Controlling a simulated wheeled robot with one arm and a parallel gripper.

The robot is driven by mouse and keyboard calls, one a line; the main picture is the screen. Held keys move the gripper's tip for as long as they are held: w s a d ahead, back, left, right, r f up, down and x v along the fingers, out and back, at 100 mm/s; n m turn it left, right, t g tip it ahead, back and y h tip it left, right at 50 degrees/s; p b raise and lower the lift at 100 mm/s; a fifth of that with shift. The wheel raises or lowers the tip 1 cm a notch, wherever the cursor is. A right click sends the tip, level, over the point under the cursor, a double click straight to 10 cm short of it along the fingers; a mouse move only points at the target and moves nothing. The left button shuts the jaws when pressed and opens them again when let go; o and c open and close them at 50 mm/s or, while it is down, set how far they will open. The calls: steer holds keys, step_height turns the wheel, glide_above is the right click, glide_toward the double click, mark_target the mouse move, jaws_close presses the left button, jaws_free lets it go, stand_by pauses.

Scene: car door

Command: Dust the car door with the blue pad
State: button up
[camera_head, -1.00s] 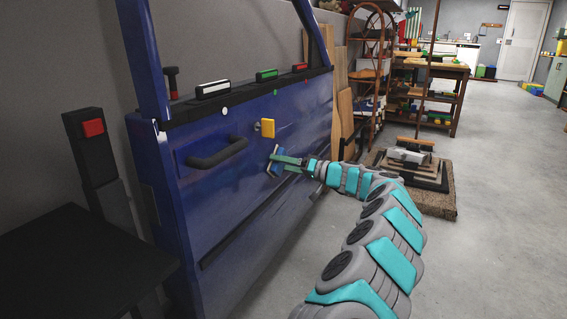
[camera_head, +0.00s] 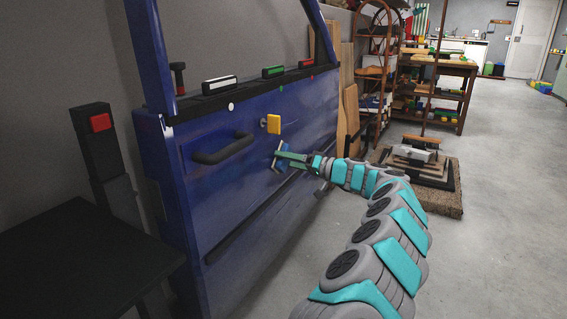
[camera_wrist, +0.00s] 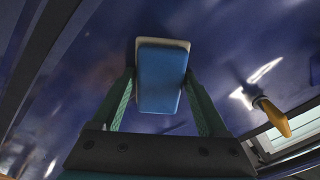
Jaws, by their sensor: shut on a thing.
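The blue car door (camera_head: 230,190) stands upright on the left in the head view, and its blue panel (camera_wrist: 90,65) fills much of the wrist view. My gripper (camera_head: 283,158) is shut on the blue pad (camera_wrist: 160,78), one green finger on each side of it. The pad has a pale edge at its far end, which faces the door. In the head view the pad (camera_head: 281,151) is at the panel, right of the black handle (camera_head: 223,149) and below the yellow knob (camera_head: 272,124). I cannot tell whether it touches the door.
White, green and red switch blocks (camera_head: 221,88) and a black peg (camera_head: 179,78) stand along the door's top ledge. A dark table (camera_head: 70,260) and a post with a red button (camera_head: 101,122) are at left.

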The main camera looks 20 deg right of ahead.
steer(key=shift+w+d, duration=0.4)
steer(key=shift+w+d+f, duration=0.1)
steer(key=shift+w+d, duration=0.15)
steer(key=shift+d, duration=0.1)
steer(key=w+d+p, duration=0.1)
steer(key=w+d, duration=0.3)
steer(key=d, duration=0.1)
stand_by(0.3)
steer(key=shift+b, duration=0.3)
steer(key=shift+a, duration=0.1)
